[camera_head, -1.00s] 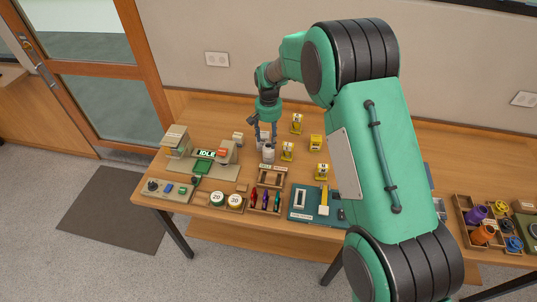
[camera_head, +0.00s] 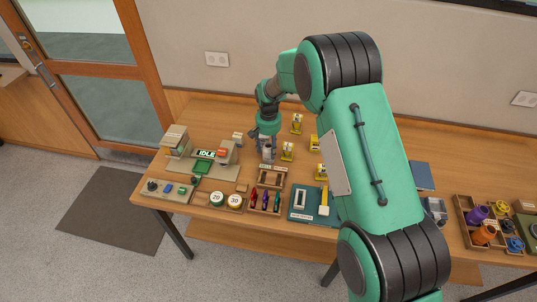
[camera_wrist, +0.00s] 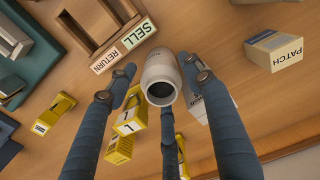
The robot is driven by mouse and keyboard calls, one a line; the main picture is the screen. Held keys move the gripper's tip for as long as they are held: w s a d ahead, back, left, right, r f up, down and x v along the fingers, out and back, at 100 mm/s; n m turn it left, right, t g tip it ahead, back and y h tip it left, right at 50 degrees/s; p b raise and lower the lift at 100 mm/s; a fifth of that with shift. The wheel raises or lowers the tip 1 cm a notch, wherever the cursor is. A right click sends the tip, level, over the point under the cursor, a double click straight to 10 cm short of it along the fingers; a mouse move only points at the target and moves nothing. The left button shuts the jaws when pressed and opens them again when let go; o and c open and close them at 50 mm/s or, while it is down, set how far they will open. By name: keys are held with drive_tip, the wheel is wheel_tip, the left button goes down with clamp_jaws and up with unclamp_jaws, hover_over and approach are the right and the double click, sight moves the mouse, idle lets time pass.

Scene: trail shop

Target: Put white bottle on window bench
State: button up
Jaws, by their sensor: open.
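The white bottle (camera_wrist: 161,72) stands on the wooden table between the fingers of my gripper (camera_wrist: 158,84) in the wrist view. Its dark round mouth faces the camera. The fingers are spread around it, with visible gaps at the sides, so it is not gripped. In the head view the bottle (camera_head: 267,153) shows just below my gripper (camera_head: 265,143), which partly covers the area behind it. I cannot tell which surface is the window bench.
A white box (camera_wrist: 194,104) stands close by the bottle, partly behind a finger. Yellow items (camera_head: 287,151) stand to the right. A sorting tray marked SELL and RETURN (camera_head: 271,177) lies in front. A PATCH box (camera_wrist: 274,52) is nearby. A wooden counter (camera_head: 38,112) is at far left.

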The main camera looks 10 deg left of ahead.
sight(269, 155)
drive_tip(key=shift+f, duration=2.45)
drive_tip(key=c, duration=1.2)
drive_tip(key=shift+r, duration=0.1)
wheel_tip(269, 155, up, 10)
drive_tip(key=shift+f, duration=0.1)
